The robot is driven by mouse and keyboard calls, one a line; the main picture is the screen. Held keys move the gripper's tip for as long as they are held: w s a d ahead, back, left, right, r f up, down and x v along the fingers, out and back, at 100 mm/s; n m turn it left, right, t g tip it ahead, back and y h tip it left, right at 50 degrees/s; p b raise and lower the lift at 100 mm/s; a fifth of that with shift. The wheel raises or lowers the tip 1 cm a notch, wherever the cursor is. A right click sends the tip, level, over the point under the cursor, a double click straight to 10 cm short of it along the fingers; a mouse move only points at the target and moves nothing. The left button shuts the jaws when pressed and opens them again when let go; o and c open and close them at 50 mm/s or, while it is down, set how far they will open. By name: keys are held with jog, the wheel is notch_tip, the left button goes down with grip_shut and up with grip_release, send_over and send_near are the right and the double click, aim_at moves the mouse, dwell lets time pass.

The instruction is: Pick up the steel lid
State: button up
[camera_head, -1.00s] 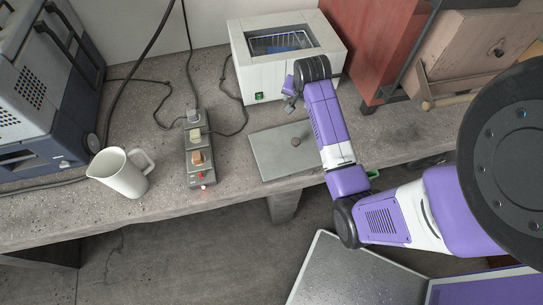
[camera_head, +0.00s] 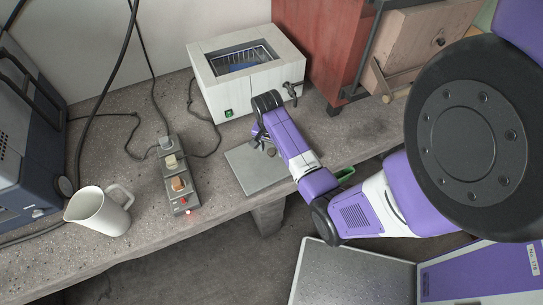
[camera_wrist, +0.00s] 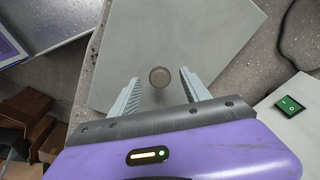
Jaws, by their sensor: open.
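The steel lid (camera_head: 253,176) is a flat grey square plate with a small round knob in its middle. It lies on the concrete bench in front of the white bath. In the wrist view the lid (camera_wrist: 205,38) fills the upper middle, and its knob (camera_wrist: 160,77) shows from above. My gripper (camera_wrist: 158,88) is open, with one finger on each side of the knob in that view. The fingers look apart from the knob, and I cannot tell their height above the lid. In the head view my gripper (camera_head: 262,142) is over the lid's far right part, partly covering it.
The white bath (camera_head: 235,95) with a wire basket stands behind the lid. A power strip (camera_head: 177,182) with plugs and cables lies to the left, beside a white jug (camera_head: 98,211). A red cabinet (camera_head: 322,50) and a wooden box (camera_head: 425,45) stand at the right.

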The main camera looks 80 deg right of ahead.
jog(key=shift+f, duration=0.65)
grip_shut()
dwell(0.9)
